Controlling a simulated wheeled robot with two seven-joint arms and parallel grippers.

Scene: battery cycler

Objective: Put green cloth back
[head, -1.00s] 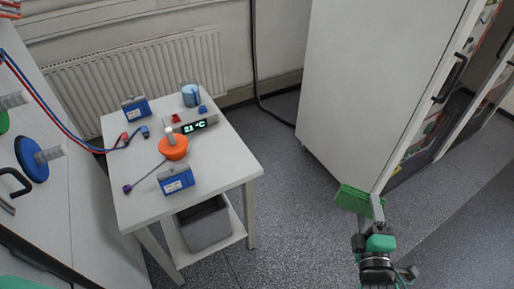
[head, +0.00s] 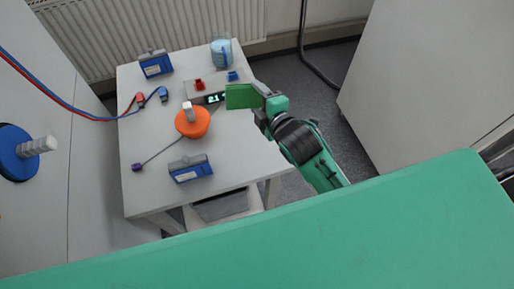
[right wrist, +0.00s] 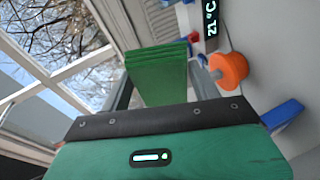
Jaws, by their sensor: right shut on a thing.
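My right gripper (head: 262,97) is shut on the green cloth (head: 241,96), a small folded pad. It holds the cloth over the right edge of the white table, beside the temperature display box (head: 200,88). In the right wrist view the folded green cloth (right wrist: 160,78) stands out beyond the gripper's dark front edge, its layers stacked. I cannot tell the exact height of the cloth above the table. My left gripper is not in view.
On the white table (head: 230,150) stand an orange flask-like item (head: 193,122), blue battery boxes (head: 190,168) and (head: 156,63), and a light-blue cup (head: 221,52). Red and blue leads (head: 75,108) reach in from the left. A grey bin (head: 220,205) sits below.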

